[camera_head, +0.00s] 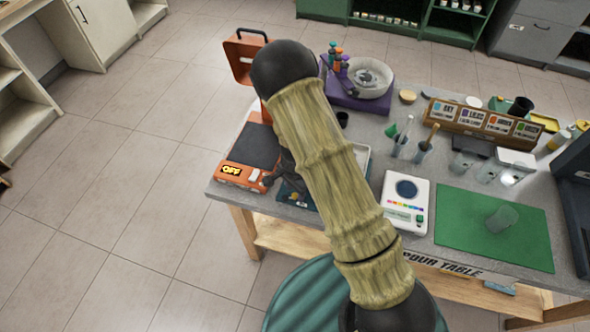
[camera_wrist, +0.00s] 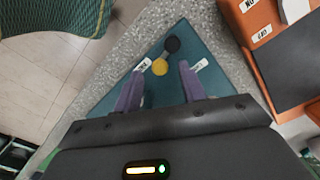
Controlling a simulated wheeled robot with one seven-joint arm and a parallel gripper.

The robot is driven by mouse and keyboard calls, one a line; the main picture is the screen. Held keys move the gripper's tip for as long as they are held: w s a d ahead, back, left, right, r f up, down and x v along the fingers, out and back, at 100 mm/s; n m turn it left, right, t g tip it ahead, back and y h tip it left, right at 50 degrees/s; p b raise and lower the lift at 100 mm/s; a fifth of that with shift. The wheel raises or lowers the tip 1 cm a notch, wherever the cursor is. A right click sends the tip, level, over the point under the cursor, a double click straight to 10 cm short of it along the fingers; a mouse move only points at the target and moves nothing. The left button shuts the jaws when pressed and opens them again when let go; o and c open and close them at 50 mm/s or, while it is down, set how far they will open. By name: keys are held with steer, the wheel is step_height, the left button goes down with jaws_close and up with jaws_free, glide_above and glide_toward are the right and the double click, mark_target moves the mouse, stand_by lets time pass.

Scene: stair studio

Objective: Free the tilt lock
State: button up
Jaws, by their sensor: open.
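In the wrist view, a small lever with a black round end (camera_wrist: 172,44) and a yellow round end (camera_wrist: 160,67) sits on a dark teal plate (camera_wrist: 213,88). I take it to be the tilt lock.
An orange machine (camera_head: 228,175) marked OFF, with a dark top, stands left of the plate; in the wrist view it is close at right (camera_wrist: 249,30). A white scale (camera_head: 405,203), green mat (camera_head: 468,225), cups and a purple-based wheel (camera_head: 353,101) share the grey table.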

mark_target(295, 195)
step_height(295, 195, up, 16)
stand_by(0.4)
steer(key=shift+r, duration=0.1)
stand_by(0.3)
steer(key=s+d+r+n+t, duration=0.2)
steer(key=s+d+r+n, duration=0.8)
steer(key=s+d, duration=0.1)
steer(key=shift+s+d+t, duration=0.3)
steer(key=shift+s+d, duration=0.05)
steer(key=shift+d, duration=0.5)
